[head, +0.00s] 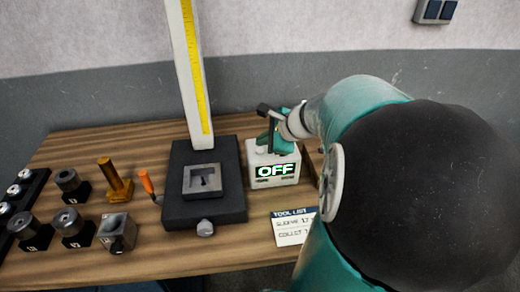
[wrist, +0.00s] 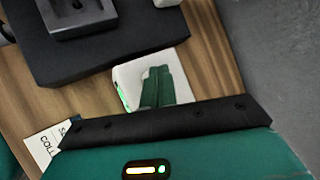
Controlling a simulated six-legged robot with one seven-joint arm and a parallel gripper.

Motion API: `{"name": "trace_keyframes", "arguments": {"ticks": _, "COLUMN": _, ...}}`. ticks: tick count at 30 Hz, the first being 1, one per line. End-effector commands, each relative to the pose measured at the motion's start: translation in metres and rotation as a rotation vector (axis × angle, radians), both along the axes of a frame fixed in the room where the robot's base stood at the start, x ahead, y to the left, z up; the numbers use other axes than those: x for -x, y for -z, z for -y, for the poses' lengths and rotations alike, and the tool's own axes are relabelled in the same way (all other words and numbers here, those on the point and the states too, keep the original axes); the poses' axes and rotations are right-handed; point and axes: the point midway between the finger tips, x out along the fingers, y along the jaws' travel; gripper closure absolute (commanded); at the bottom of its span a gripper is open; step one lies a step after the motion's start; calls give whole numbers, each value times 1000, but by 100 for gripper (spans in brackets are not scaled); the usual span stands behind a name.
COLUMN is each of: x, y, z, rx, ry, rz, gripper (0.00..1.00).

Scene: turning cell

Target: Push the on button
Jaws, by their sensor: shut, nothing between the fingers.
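A small white box (head: 262,181) with a lit display reading "OFF" stands on the bench, right of the black base plate. Small labels under the display are too small to read. My gripper (head: 269,149) is over the top of this box, with its green fingers pointing down. In the wrist view the shut fingers (wrist: 160,74) are together over the white box (wrist: 128,72), with nothing between them. I cannot tell whether they touch it. No on button can be clearly made out; the fingers and arm hide part of the box's top.
A black base plate (head: 178,211) carries a grey block (head: 201,188) and a tall column with a yellow scale (head: 195,60). An orange-handled tool (head: 146,183), a brass part (head: 113,180) and several holders stand left. A tool list card (head: 292,229) lies in front.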

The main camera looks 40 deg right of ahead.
Motion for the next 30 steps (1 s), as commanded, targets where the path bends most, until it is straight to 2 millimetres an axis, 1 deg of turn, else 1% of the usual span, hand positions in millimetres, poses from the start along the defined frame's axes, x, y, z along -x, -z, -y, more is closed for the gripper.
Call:
{"name": "trace_keyframes", "arguments": {"ticks": 11, "x": 0, "y": 0, "z": 0, "rx": 0, "ry": 0, "rz": 0, "gripper": 100}}
{"name": "trace_keyframes", "arguments": {"ticks": 21, "x": 0, "y": 9, "z": 0, "rx": 0, "ry": 0, "rz": -1, "gripper": 100}}
{"name": "trace_keyframes", "arguments": {"ticks": 30, "x": 0, "y": 9, "z": 0, "rx": 0, "ry": 0, "rz": 0, "gripper": 100}}
